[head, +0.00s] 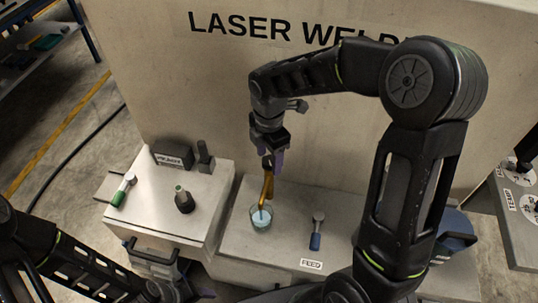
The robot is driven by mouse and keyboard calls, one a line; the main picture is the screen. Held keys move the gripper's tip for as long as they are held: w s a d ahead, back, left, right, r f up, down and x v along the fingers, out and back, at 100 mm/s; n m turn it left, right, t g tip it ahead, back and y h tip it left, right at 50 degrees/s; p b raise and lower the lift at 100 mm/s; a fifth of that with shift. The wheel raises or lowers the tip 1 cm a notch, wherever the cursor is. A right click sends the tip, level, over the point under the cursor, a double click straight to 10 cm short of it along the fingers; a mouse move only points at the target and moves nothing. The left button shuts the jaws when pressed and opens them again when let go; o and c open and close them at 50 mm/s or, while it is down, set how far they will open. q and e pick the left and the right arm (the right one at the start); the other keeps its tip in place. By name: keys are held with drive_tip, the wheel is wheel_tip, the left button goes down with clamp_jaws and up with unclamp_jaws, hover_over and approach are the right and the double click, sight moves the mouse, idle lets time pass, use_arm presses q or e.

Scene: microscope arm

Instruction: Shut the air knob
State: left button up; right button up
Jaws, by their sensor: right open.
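I cannot tell for certain which part is the air knob. A grey panel (507,222) at the far right carries dark knobs on white round dials, an upper knob (522,166) and a lower dial (530,206), with labels too small to read. They are partly cut off by the picture edge.
A blue-handled lever (316,233) lies by the FEED label (311,264). The left block (150,215) holds a green-handled lever (123,190), a dark knob (184,200) and a labelled black box (174,157). The LASER WELDER wall (200,80) stands behind.

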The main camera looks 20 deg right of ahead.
drive_tip(key=shift+c, duration=0.6)
clamp_jaws()
drive_tip(key=shift+m, duration=0.5)
drive_tip(key=m+b, duration=0.2)
drive_tip(key=m, duration=0.2)
drive_tip(key=shift+f, duration=0.1)
drive_tip(key=m+b, duration=0.2)
drive_tip(key=m, duration=0.4)
drive_tip(key=shift+m, duration=0.3)
drive_tip(key=m+b, duration=0.1)
drive_tip(key=m, duration=0.5)
drive_tip(key=shift+b, duration=0.4)
drive_tip(key=m, duration=0.6)
drive_tip(key=shift+b, duration=0.4)
drive_tip(key=shift+m, duration=0.3)
